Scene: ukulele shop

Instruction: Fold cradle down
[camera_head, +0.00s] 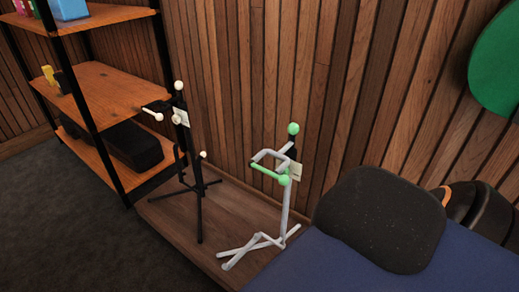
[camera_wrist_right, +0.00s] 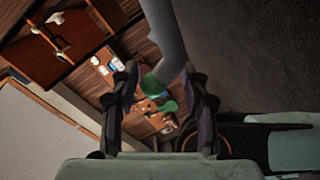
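A white stand (camera_head: 285,205) with green tips stands upright on a low wooden platform, its legs spread. Its cradle (camera_head: 268,160) sticks out to the left near the top, with a green-tipped arm. A black stand (camera_head: 199,207) with cream tips stands to its left, with upper arms also sticking out to the left. Neither gripper shows in the head view. In the right wrist view my right gripper (camera_wrist_right: 164,98) has its two dark fingers apart. A green shape shows beyond them; I cannot tell what it is. I see nothing held. Neither stand can be made out there.
A wooden shelf unit (camera_head: 110,92) with a black case (camera_head: 132,146) is at the left. The slatted wall is close behind the stands. A dark rounded pad (camera_head: 385,218) and a blue surface (camera_head: 330,265) fill the lower right. The dark floor (camera_head: 70,230) is clear at lower left.

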